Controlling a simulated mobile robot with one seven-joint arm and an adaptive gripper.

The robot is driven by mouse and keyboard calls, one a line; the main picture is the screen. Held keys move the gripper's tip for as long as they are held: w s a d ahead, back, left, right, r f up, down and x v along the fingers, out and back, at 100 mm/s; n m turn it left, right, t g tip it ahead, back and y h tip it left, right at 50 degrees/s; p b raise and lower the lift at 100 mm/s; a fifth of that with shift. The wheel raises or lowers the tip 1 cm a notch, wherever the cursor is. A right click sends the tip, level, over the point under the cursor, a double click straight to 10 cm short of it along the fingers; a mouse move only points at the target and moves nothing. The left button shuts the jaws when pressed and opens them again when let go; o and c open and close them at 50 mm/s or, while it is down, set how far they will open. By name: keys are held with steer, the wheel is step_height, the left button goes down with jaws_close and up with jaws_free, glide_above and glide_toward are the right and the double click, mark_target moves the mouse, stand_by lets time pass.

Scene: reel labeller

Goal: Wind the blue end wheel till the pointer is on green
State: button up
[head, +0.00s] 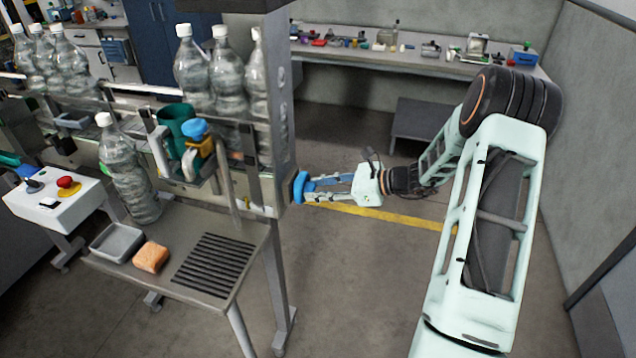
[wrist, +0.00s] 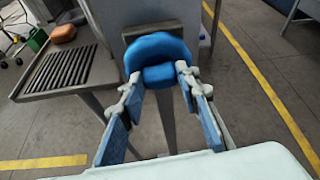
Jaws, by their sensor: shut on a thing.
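The blue end wheel (head: 300,187) sits on the end of the machine frame, beside the grey upright post. My gripper (head: 306,188) reaches it from the right and is shut on it. In the wrist view the wheel (wrist: 160,55) lies between the two fingertips (wrist: 161,76), with its upper rim showing above them. A second blue knob (head: 194,128) tops a yellow part by the green reel on the machine. I cannot make out a pointer or a green mark in either view.
A side table (head: 255,236) with a slatted grate, a grey tray (head: 117,241) and an orange sponge (head: 151,257) stands left of the post. Plastic bottles (head: 130,170) line the machine. The floor below my arm is clear. A cluttered bench (head: 350,58) runs along the back.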

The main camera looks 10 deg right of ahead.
steer(key=shift+m+p, duration=0.3)
steer(key=shift+m, duration=0.1)
steer(key=shift+g, duration=0.3)
steer(key=o, duration=1.2)
steer(key=shift+c, duration=0.2)
steer(key=v, duration=1.2)
steer(key=shift+d+f, duration=0.1)
